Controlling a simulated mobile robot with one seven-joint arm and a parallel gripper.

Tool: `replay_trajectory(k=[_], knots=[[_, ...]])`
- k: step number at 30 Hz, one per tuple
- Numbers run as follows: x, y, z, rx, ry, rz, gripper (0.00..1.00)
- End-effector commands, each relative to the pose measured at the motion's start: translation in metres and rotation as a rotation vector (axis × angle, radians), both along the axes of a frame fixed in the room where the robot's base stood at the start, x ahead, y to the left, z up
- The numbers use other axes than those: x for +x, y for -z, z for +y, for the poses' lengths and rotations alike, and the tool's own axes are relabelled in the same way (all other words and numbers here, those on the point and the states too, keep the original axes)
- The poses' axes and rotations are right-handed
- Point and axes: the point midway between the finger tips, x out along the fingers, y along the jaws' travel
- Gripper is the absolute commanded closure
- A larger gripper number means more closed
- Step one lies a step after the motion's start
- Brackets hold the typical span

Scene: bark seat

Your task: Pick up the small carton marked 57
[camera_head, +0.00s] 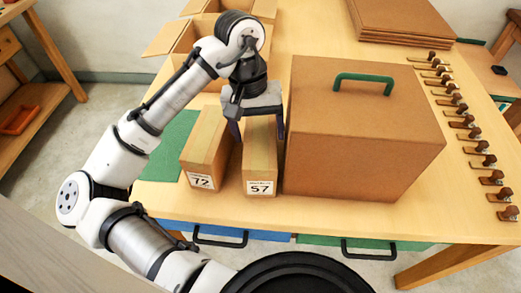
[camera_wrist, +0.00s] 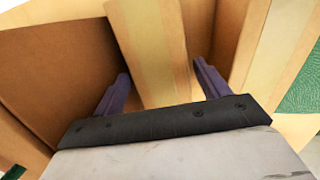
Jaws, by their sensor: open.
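The small carton marked 57 (camera_head: 259,168) stands upright on the table, between the carton marked 72 (camera_head: 203,152) on its left and a large brown box on its right. My gripper (camera_head: 259,137) is over carton 57 from above, its fingers open. In the wrist view my gripper (camera_wrist: 163,72) has one purple finger on each side of carton 57 (camera_wrist: 152,40), with the large box beyond the left finger and carton 72 (camera_wrist: 266,45) beyond the right. A gap shows between the right finger and carton 57; contact at the left finger is unclear.
The large brown box (camera_head: 360,135) with a green handle stands close to the right finger. A green mat (camera_head: 172,150) lies left of carton 72. Open boxes (camera_head: 180,38), flat cardboard (camera_head: 400,20) and a row of stamps (camera_head: 470,133) are farther off.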

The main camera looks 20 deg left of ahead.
Motion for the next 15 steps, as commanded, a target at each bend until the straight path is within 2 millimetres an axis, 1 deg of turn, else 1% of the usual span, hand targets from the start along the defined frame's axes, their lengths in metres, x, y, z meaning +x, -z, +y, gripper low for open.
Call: replay_trajectory(k=[3,5,12,15], knots=[[-0.001,0.013,-0.002,0.0,0.0,0.001,0.26],[-0.001,0.017,-0.003,0.001,0.0,-0.001,0.26],[-0.001,0.018,-0.003,0.001,0.001,-0.001,0.26],[-0.001,0.018,-0.003,0.001,0.001,-0.001,0.39]])
